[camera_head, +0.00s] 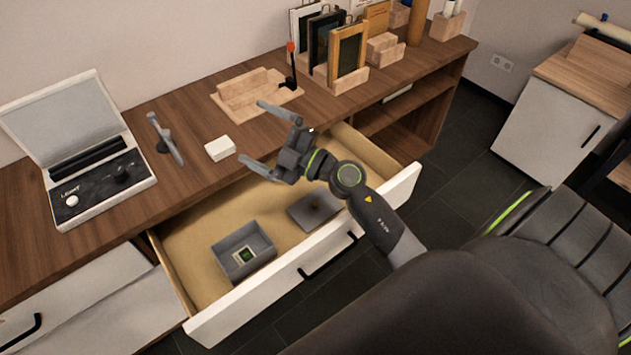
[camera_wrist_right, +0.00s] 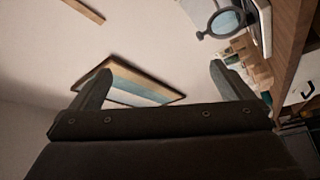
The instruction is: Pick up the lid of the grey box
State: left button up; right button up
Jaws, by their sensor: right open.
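The grey box (camera_head: 232,268) stands open in the pulled-out drawer, with a small green and white item inside it. My left gripper is not in view.
The drawer front (camera_head: 285,268) sticks out from the desk. A small white block (camera_head: 219,148) lies on the desktop near my gripper. An open white case (camera_head: 100,190), a grey stand (camera_head: 165,138) and a wooden tray (camera_head: 255,92) are on the desk. The drawer floor around the box is mostly clear.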

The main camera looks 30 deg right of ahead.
jog(key=w+a+f+n+g+y, duration=0.1)
jog(key=w+a+f+n+g, duration=0.1)
jog(key=a+f+n+g, duration=0.25)
jog(key=m+g+h+b, duration=0.4)
jog(key=g+h+b, duration=0.2)
jog(key=g+h, duration=0.65)
send_over(313, 205)
notch_tip(313, 205, down, 16)
jog(key=r, duration=0.1)
jog(key=shift+y, duration=0.45)
notch_tip(313, 205, down, 5)
jog(key=b, duration=0.4)
jog(key=shift+a+f, duration=0.1)
notch_tip(313, 205, down, 2)
jog(key=shift+n, duration=0.25)
jog(key=shift+f+b, duration=0.3)
jog(key=shift+f, duration=2.4)
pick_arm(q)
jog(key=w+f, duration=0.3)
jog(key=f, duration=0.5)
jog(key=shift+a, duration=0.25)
pick_arm(e)
jog(key=c, duration=0.7)
